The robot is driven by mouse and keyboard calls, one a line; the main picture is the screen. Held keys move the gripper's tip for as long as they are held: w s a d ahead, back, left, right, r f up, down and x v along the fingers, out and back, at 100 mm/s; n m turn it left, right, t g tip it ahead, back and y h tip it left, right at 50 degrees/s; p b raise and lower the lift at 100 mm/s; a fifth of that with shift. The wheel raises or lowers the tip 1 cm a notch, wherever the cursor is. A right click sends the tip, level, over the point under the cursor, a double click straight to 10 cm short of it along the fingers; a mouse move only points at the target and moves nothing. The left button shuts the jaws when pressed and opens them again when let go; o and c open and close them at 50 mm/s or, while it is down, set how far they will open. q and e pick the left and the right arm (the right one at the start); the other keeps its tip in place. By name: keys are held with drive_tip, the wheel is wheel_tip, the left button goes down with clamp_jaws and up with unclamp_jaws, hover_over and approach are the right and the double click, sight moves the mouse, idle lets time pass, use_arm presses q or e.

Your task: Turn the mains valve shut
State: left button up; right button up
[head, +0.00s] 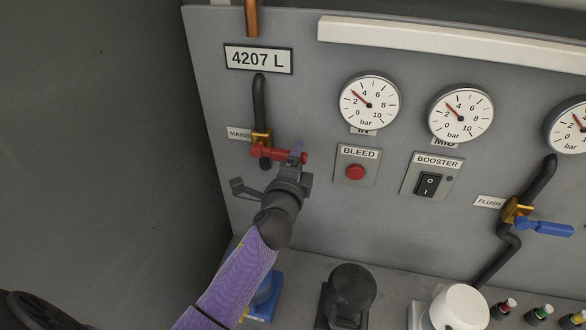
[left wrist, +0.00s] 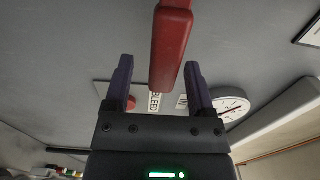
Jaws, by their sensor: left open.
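The mains valve (head: 261,139) has a brass body on a dark vertical pipe at the left of the panel, beside a MAINS label (head: 239,134). Its red lever (head: 267,152) points right, across the pipe. My left gripper (head: 297,152) is at the lever's free end, its purple fingers apart. In the left wrist view, the end of the red lever (left wrist: 171,50) lies between the two fingers (left wrist: 158,72), with a gap visible on each side. The gripper hides part of the lever in the head view. My right gripper is in neither view.
Right of my gripper are the BLEED button (head: 355,172) and the BOOSTER switch (head: 428,184). Gauges (head: 369,104) sit above. A blue-levered FLUSH valve (head: 517,211) is at the right. A black knob (head: 350,291) and a white cap (head: 459,307) stand below the panel.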

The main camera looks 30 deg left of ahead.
use_arm(q)
drive_tip(key=v, duration=0.7)
drive_tip(key=shift+s, duration=0.2)
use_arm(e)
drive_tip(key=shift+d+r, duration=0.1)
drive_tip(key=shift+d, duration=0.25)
